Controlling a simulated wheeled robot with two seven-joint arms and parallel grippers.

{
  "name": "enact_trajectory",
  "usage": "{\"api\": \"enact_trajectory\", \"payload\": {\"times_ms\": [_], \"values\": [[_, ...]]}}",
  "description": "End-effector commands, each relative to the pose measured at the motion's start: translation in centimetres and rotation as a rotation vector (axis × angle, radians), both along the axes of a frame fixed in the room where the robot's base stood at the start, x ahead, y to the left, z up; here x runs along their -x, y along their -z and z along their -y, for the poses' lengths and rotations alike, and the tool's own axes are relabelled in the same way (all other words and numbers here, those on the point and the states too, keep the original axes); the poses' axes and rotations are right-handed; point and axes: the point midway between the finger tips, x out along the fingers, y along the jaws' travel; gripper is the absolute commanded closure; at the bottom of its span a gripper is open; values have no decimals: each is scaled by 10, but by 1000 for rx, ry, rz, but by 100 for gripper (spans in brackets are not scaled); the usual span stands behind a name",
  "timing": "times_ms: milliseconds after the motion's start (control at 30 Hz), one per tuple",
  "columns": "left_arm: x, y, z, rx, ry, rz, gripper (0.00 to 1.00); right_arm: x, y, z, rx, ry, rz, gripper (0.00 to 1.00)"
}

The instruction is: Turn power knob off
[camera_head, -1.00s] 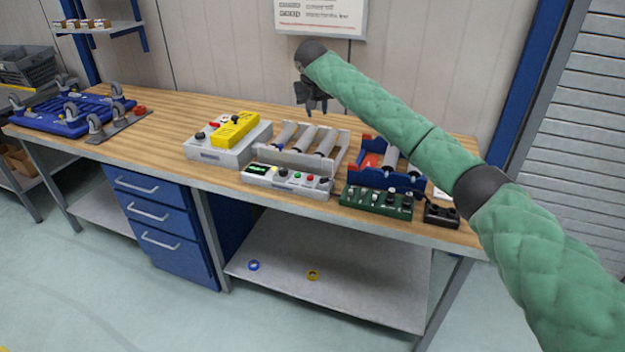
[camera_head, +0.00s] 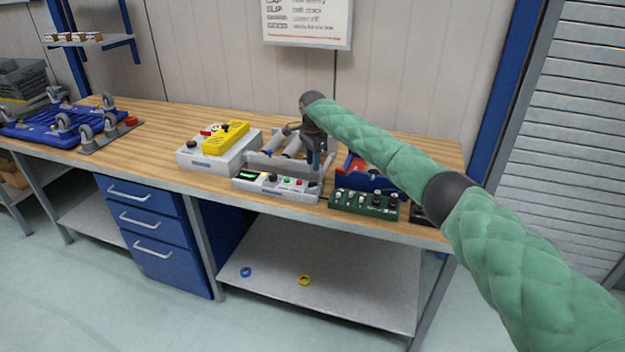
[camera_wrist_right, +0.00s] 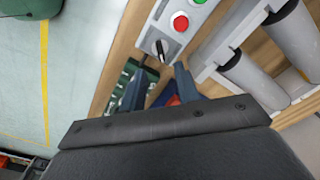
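The black knob (camera_wrist_right: 160,47) sits at the end of a light grey control panel (camera_head: 247,184), beside a red button (camera_wrist_right: 180,22). Its pointer has a white mark. In the head view the knob is at the panel's right end, small and close below my right gripper (camera_head: 316,160). In the right wrist view my right gripper (camera_wrist_right: 160,80) has its two dark fingers apart with nothing between them. The knob lies just beyond the fingertips, roughly in line with the gap. I cannot tell whether the fingers touch the panel. My left gripper is not in view.
Grey rollers (camera_wrist_right: 250,78) stand behind the panel. The wooden bench front (camera_head: 150,160) is clear.

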Motion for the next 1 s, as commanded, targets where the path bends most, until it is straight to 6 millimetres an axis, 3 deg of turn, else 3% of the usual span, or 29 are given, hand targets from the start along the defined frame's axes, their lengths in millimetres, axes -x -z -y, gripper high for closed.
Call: {"api": "enact_trajectory", "payload": {"times_ms": [533, 933, 1000], "values": [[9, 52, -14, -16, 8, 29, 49, 0, 66, 0, 2, -1, 0, 68], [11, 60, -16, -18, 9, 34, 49, 0, 76, 0, 1, -1, 0, 68], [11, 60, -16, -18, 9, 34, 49, 0, 76, 0, 1, -1, 0, 78]]}}
